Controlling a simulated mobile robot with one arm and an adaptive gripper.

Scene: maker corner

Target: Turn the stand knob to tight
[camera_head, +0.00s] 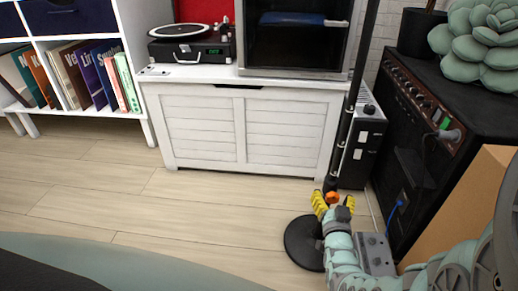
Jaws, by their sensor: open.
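The black stand pole (358,78) rises at an angle from the floor past the white cabinet's right edge. A dark round disc (303,246) on the floor looks like its base. An orange knob (333,197) shows low on the pole. My gripper (334,203) comes from the lower right, its two yellow fingers open on either side of the knob in this view. I cannot tell whether the fingers touch the knob. The knob's lower part is hidden by my gripper, and its turn position cannot be read.
A white cabinet (205,128) stands behind the stand. A black amplifier (400,150) with plugged cables and a cardboard-coloured panel (470,200) crowd the right. A black-and-white box (362,146) stands beside the pole. A grey box (375,252) lies near my arm. Wooden floor (190,205) is free at left.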

